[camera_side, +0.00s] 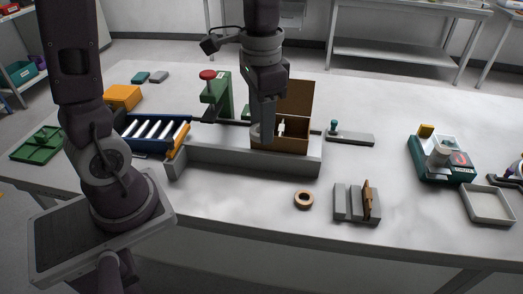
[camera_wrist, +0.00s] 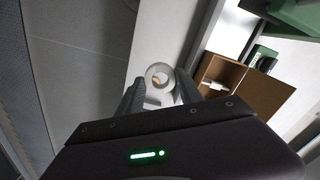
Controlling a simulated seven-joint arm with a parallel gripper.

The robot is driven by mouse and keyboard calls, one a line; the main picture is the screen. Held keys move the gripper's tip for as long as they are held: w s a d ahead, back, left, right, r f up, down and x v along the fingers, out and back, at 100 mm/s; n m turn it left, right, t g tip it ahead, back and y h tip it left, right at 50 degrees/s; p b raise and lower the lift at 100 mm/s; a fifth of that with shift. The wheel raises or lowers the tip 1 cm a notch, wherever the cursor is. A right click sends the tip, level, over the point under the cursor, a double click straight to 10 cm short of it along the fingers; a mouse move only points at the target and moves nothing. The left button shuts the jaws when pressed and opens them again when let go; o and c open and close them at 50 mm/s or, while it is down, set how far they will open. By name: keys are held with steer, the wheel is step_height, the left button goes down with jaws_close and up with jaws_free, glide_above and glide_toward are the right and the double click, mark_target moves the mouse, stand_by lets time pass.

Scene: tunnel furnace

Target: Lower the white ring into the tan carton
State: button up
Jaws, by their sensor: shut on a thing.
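The white ring (camera_wrist: 150,75) shows in the wrist view between the two fingertips of my gripper (camera_wrist: 158,92), which is shut on it. In the side view my gripper (camera_side: 265,132) points down at the front left of the tan carton (camera_side: 290,144), and the ring is hard to make out there. The carton stands open with its lid raised at the back, and a small white thing (camera_side: 281,126) shows inside it. In the wrist view the carton (camera_wrist: 214,68) lies to the right of the ring, apart from it.
The carton is on a long grey bed (camera_side: 220,158) beside a roller conveyor (camera_side: 155,134). A green press with a red knob (camera_side: 208,75) stands behind. A tan ring (camera_side: 303,199) and a slotted grey block (camera_side: 350,205) lie in front.

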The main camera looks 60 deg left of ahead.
steer(key=w+a+r+m, duration=0.3)
steer(key=w+a+m, duration=0.3)
steer(key=w+a, duration=0.55)
steer(key=shift+s+a+f, duration=0.15)
steer(key=shift+s+f, duration=0.1)
steer(key=shift+f, duration=2.45)
steer(key=shift+s+a+f, duration=0.15)
steer(key=shift+s+f, duration=0.1)
steer(key=shift+f, duration=2.5)
steer(key=shift+s+a+f, duration=0.15)
steer(key=shift+s+f, duration=0.1)
steer(key=shift+f, duration=2.45)
steer(key=shift+f, duration=0.4)
steer(key=o, duration=1.1)
steer(key=shift+c, duration=0.2)
steer(key=c, duration=0.4)
steer(key=shift+c, duration=0.2)
